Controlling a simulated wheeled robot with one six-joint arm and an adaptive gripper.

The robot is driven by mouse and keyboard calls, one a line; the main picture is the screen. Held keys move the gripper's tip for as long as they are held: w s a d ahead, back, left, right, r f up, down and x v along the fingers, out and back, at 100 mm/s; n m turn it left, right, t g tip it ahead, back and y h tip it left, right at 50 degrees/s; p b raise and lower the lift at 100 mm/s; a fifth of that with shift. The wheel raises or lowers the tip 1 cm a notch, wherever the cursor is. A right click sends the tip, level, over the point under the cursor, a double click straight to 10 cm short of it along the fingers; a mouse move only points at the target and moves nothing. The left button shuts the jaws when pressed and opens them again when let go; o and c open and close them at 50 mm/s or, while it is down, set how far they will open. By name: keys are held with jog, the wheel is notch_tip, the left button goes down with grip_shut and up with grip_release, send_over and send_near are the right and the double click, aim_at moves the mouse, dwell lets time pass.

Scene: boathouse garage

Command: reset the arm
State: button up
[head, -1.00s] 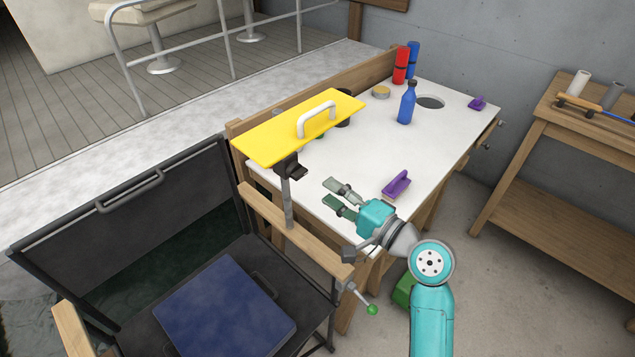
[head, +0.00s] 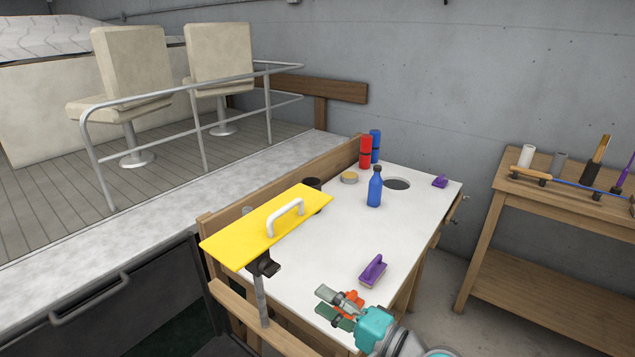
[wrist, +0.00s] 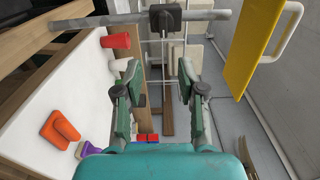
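My gripper (head: 335,308) is near the front edge of the white-topped bench (head: 330,230), at the bottom of the head view. In the wrist view my gripper (wrist: 160,88) has its two green fingers well apart, with nothing held between them. The teal wrist shows behind the fingers, while most of the arm is cut off below the head view.
An orange object (head: 351,300) lies beside the gripper, partly hidden, and a purple-handled brush (head: 373,271) is just beyond. A yellow board with a handle (head: 265,232) stands on a post to the left. A blue bottle (head: 374,188) stands farther back.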

jog(key=s+d+f+t+h, duration=0.1)
jog(key=s+d+f+h, duration=0.4)
jog(key=s+f, duration=0.45)
jog(key=s+d+f+t+h, duration=0.2)
jog(key=s+d+f+h, duration=0.3)
jog(key=s+f, duration=0.4)
jog(key=s+d+r+n+h, duration=0.2)
jog(key=s+n, duration=0.2)
jog(key=s, duration=0.7)
jog(key=s+d+r+n+h, duration=0.2)
jog(key=s+d+r+n, duration=0.1)
jog(key=s, duration=0.9)
jog(key=shift+s+d+n, duration=0.3)
jog(key=shift+d+n, duration=0.05)
jog(key=shift+n, duration=0.15)
